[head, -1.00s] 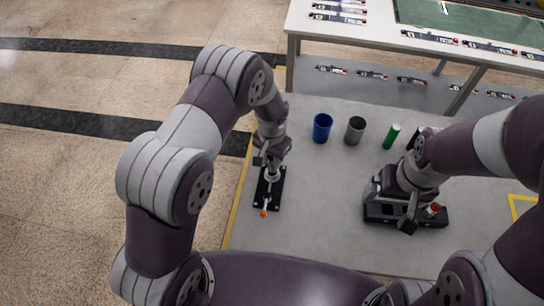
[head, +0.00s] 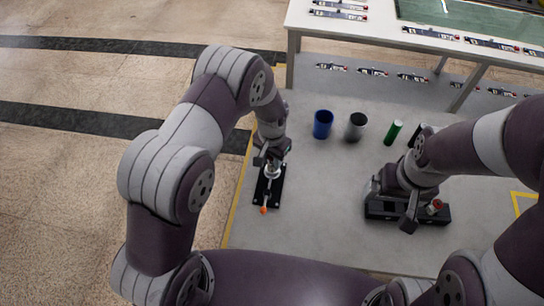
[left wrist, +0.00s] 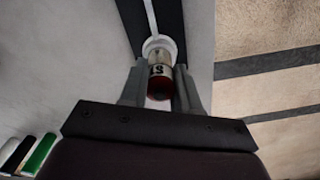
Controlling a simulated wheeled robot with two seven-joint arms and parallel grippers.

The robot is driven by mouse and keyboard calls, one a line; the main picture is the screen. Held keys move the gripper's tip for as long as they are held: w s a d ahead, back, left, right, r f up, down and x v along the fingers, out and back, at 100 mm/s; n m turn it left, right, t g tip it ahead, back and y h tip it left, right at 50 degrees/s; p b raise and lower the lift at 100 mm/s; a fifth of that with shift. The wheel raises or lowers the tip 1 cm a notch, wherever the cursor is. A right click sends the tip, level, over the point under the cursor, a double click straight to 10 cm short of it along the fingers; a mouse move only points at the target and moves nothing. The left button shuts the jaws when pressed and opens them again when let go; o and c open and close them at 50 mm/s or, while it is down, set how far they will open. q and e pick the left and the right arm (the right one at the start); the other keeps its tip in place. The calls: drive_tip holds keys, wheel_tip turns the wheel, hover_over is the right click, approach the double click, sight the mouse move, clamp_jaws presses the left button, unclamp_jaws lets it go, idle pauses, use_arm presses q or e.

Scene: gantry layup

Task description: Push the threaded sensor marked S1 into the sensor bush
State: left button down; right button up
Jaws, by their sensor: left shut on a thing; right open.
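The sensor marked S1 (left wrist: 158,72) is between the fingers of my left gripper (left wrist: 160,88), with its red end towards the left wrist camera. Its far end meets a pale ring, the sensor bush (left wrist: 158,43); how deep it sits I cannot tell. In the head view my left gripper (head: 269,157) is above the bush (head: 272,171) on a black plate (head: 275,190). A pale rod with an orange tip (head: 263,210) lies along the plate. My right gripper (head: 400,205) is open at a long black block (head: 382,211), and its fingers are partly hidden.
A red-ended part (head: 435,206) is on the black block. A blue cup (head: 322,124), a grey cup (head: 355,127) and a green cylinder (head: 393,132) stand behind. The grey surface between the two work spots is clear. A white table (head: 390,40) stands at the back.

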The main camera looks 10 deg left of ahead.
use_arm(q)
drive_tip(key=shift+f, duration=0.4)
drive_tip(key=c, duration=0.7)
unclamp_jaws()
drive_tip(key=shift+c, duration=0.2)
wheel_tip(320, 180, up, 13)
drive_tip(key=b, duration=0.2)
drive_tip(key=shift+f, duration=0.15)
drive_tip(key=s+a+r+n, duration=0.2)
drive_tip(key=s+a, duration=0.2)
drive_tip(key=s, duration=0.4)
drive_tip(key=s+a+r+n+t, duration=0.1)
drive_tip(key=s+a+r+n, duration=0.1)
drive_tip(key=s+a, duration=0.3)
drive_tip(key=s, duration=0.3)
drive_tip(key=shift+r, duration=0.3)
